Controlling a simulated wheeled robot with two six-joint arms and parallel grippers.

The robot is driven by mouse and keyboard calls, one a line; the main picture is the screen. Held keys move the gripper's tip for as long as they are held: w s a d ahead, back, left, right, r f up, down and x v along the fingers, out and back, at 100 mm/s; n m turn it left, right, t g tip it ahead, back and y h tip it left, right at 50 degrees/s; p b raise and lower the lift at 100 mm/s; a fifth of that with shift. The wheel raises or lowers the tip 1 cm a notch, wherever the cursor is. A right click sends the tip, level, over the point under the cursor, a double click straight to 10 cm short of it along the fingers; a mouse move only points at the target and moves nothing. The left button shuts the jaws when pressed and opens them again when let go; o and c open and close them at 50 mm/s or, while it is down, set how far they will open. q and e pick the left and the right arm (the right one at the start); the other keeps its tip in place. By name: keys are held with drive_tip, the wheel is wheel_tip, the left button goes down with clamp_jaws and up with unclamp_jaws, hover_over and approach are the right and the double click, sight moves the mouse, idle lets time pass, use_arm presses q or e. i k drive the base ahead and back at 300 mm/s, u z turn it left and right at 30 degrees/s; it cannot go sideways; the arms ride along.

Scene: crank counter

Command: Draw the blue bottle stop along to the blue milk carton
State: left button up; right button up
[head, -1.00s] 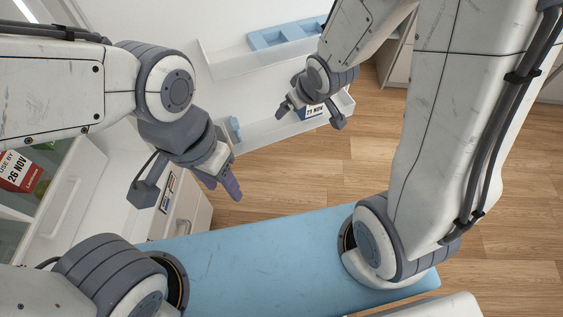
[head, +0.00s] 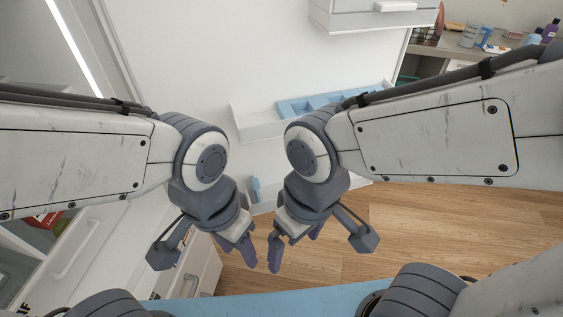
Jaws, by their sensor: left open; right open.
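A small light blue upright piece (head: 256,188), which looks like the blue bottle stop, stands at the left end of the low white shelf (head: 264,203). I see no blue milk carton clearly; my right arm hides much of that shelf. My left gripper (head: 246,252) is open and empty, below and left of the light blue piece in the picture. My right gripper (head: 294,248) is open and empty, just right of the left one, with its fingers pointing down. Neither gripper touches the piece.
A higher white shelf (head: 262,130) holds a light blue divided tray (head: 296,106). White drawers (head: 205,268) stand at lower left. A counter with bottles (head: 551,30) is at the far upper right. Wood floor (head: 430,225) lies open on the right.

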sight(255, 183)
drive_tip(key=z, duration=1.15)
drive_tip(key=k, duration=0.8)
drive_tip(key=u, duration=0.6)
drive_tip(key=i, duration=0.5)
